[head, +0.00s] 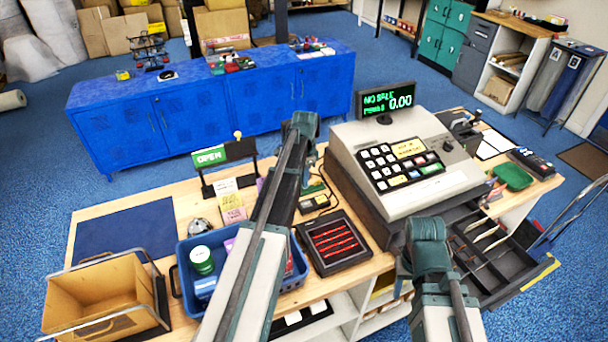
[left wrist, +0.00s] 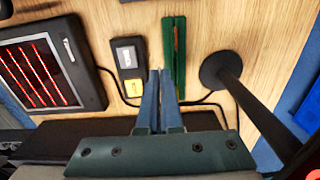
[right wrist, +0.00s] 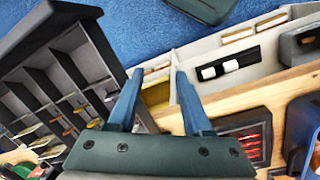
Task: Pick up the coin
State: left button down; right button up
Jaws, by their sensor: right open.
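I cannot make out the single coin with certainty. The open cash drawer (head: 517,279) sticks out below the register, and it shows at the left of the right wrist view (right wrist: 88,55). Small gold and copper-coloured pieces (right wrist: 68,130) lie in its compartments, too small to tell apart. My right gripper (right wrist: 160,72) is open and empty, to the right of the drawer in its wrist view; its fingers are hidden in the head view. My left gripper (left wrist: 161,72) has its fingers together, with nothing visible between them, above the counter near a green clip-like item (left wrist: 174,55).
A stand's dark pole (left wrist: 250,100) rises near my left gripper.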

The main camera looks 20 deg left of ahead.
pick_arm(q)
jog(key=s+d, duration=0.2)
jog(key=s, duration=0.2)
jog(key=s+d, duration=0.2)
jog(key=s, duration=0.2)
jog(key=s+d+r+p, duration=0.1)
jog(key=s+d, duration=0.1)
jog(key=s, duration=0.2)
jog(key=shift+d+r, duration=0.1)
jog(key=shift+d, duration=0.05)
jog(key=shift+w, duration=0.1)
jog(key=shift+r, duration=0.15)
dwell(1.1)
